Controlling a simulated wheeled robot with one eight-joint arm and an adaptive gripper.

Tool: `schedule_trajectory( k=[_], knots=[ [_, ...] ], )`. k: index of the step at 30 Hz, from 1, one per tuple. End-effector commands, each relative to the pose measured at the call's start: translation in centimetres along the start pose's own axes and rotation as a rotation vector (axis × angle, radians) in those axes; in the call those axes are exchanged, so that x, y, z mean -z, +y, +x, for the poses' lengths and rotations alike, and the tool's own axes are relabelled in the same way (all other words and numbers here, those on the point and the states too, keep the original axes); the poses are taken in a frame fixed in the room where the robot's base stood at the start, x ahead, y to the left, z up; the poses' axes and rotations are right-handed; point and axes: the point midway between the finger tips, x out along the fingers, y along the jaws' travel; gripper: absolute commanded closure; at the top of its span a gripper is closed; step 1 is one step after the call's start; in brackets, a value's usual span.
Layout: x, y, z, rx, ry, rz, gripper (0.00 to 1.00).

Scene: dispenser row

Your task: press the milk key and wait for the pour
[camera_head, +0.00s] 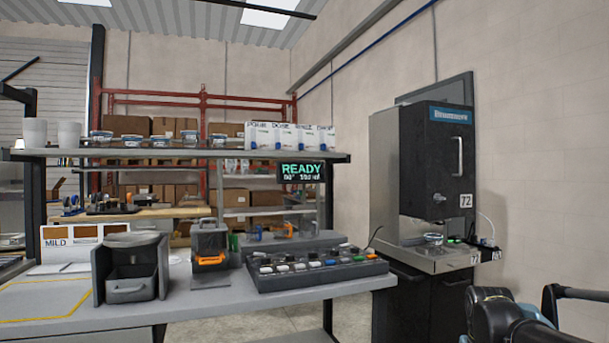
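The key labels are too small to read, so I cannot tell which one is the milk key. A display (301,172) under the shelf reads "READY" in green, with a smaller blurred line below. A tall black and steel dispenser (436,170) marked 72 stands at the right, with a small bowl or cup (433,238) on its ledge. No pour is visible. Part of my arm shows at the lower right; my gripper is not recognisable in view.
The grey bench (215,304) also holds a grey bin unit (129,268), a dark box with an orange handle (210,247) and a card marked "MILD" (70,243). The shelf (180,153) above carries cups, tubs and white cartons. Floor shows between bench and dispenser.

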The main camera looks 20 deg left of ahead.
Motion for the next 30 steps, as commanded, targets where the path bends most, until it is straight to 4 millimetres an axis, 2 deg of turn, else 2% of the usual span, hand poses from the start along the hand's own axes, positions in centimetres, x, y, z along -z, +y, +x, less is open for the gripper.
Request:
schedule_trajectory(
  k=[7,8,18,30],
  knots=[
    [0.0,0.0,-0.05,0.0,0.0,0.0,0.2],
    [0.0,-0.01,-0.05,0.0,0.0,0.0,0.25],
    [-0.02,-0.01,-0.06,0.0,0.001,0.0,1.0],
    [-0.03,-0.01,-0.06,0.0,0.001,0.0,1.0]
  ],
)
